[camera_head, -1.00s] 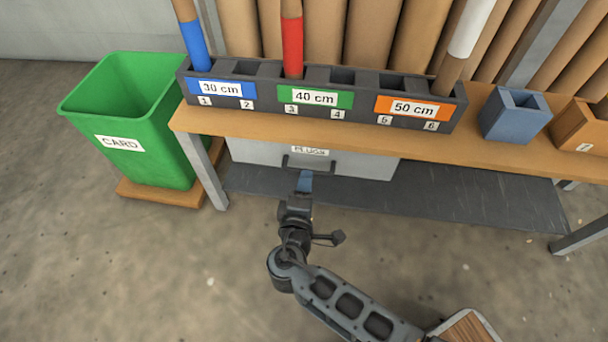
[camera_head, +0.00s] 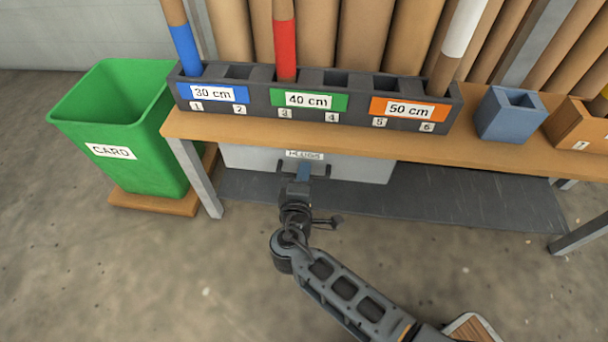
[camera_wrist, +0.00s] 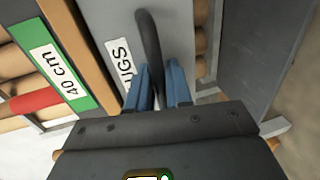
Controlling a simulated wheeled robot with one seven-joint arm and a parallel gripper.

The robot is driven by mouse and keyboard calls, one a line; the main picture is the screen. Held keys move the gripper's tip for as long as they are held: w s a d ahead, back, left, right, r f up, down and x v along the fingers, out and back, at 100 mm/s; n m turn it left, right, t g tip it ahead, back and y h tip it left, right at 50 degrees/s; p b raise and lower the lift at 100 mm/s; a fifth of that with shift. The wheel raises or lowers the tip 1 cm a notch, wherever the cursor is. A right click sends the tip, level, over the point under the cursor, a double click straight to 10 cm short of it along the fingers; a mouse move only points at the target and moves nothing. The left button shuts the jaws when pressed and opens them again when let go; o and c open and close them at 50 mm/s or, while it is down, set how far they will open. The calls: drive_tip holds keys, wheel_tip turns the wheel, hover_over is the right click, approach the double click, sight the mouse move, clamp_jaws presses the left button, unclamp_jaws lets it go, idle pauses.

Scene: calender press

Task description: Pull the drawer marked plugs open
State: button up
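The grey drawer (camera_head: 360,170) marked PLUGS sits under the wooden bench top, its front appearing closed. Its white label (camera_head: 305,154) is partly cut off by the bench edge in the head view; the wrist view shows the end of the word on the label (camera_wrist: 121,63). The dark bar handle (camera_wrist: 150,40) runs into the space between the two blue fingertips in the wrist view. My gripper (camera_head: 303,173) is at the middle of the drawer front. It also shows in the wrist view (camera_wrist: 159,88), with its fingers apart. Whether either finger touches the handle cannot be told.
The wooden bench (camera_head: 480,150) overhangs the drawer. A dark lower shelf (camera_head: 470,195) lies beneath, with a metal leg (camera_head: 196,180) at left. A green bin (camera_head: 125,165) marked CARD stands left. A dark rack (camera_head: 262,109) stands on the bench. The floor in front is open.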

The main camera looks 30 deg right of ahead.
clamp_jaws()
drive_tip(key=shift+s+a, duration=0.1)
drive_tip(key=shift+s, duration=0.05)
drive_tip(key=f+p+v, duration=0.2)
drive_tip(key=f+v, duration=0.1)
drive_tip(key=v, duration=1.3)
drive_tip(key=shift+s+a+f, duration=0.2)
drive_tip(key=shift+s+a, duration=0.15)
drive_tip(key=shift+s, duration=0.15)
drive_tip(key=o, duration=0.5)
unclamp_jaws()
drive_tip(key=shift+r, duration=0.1)
